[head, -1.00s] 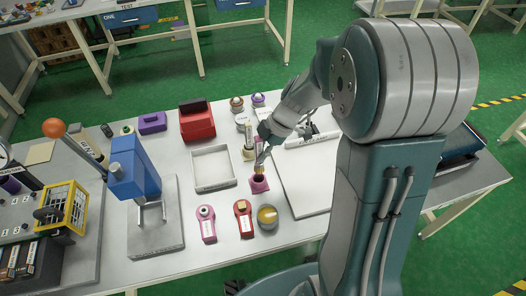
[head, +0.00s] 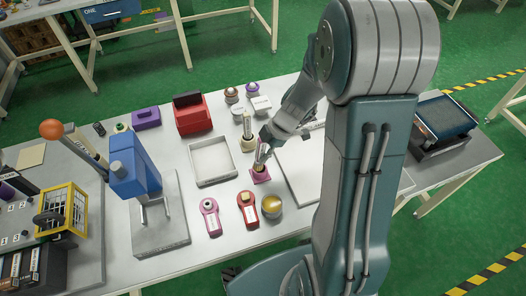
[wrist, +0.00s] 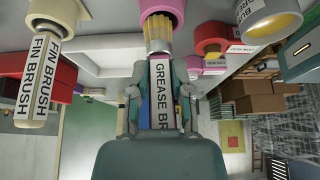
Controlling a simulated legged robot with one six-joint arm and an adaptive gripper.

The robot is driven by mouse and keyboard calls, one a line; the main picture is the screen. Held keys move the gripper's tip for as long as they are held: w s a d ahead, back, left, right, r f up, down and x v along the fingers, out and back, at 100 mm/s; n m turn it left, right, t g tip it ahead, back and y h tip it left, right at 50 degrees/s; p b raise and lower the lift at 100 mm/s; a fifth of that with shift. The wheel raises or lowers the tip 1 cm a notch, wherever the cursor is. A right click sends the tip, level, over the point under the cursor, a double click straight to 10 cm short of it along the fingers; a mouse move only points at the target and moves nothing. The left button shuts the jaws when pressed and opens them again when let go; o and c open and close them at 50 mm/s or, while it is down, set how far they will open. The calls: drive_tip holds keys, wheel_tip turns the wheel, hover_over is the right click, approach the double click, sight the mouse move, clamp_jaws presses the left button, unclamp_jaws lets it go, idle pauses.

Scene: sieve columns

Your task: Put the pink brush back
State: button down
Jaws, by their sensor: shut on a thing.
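My gripper (head: 264,147) is shut on the handle of a grease brush (wrist: 160,90), whose label reads "GREASE BR". The wrist view looks upside down, with the brush's pale bristles (wrist: 158,36) at the mouth of the pink holder (wrist: 190,8). How far the tip is inside the cup is hard to tell. In the head view the pink holder (head: 260,177) stands on the bench directly below my gripper, and little of the brush shows. A second brush, labelled "FIN BRUSH" (wrist: 40,75), stands in a cream holder (head: 248,145) just behind.
A white tray (head: 190,160) lies left of the pink holder. A pink and a red tool (head: 247,210) and a round yellow-topped tin (head: 272,206) lie in front. A flat white board (head: 300,170) is at right. A blue press (head: 135,170) stands at left.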

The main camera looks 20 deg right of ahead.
drive_tip(key=shift+s+a+f, duration=0.15)
drive_tip(key=shift+s+f, duration=0.1)
drive_tip(key=shift+f, duration=0.35)
drive_tip(key=shift+s+a+f, duration=0.1)
drive_tip(key=shift+s+f, duration=0.1)
drive_tip(key=shift+f, duration=0.4)
drive_tip(key=shift+w+a+f, duration=0.1)
drive_tip(key=shift+w+f, duration=0.1)
drive_tip(key=shift+f, duration=0.1)
drive_tip(key=shift+w+a, duration=0.15)
drive_tip(key=c, duration=0.9)
unclamp_jaws()
drive_tip(key=shift+a+r, duration=0.1)
drive_tip(key=shift+d+r, duration=0.1)
drive_tip(key=shift+d, duration=0.45)
drive_tip(key=shift+w+d+r, duration=0.1)
drive_tip(key=shift+d+r, duration=0.1)
drive_tip(key=shift+r, duration=0.1)
drive_tip(key=v, duration=1.1)
drive_tip(key=shift+w, duration=0.15)
drive_tip(key=shift+a, duration=0.1)
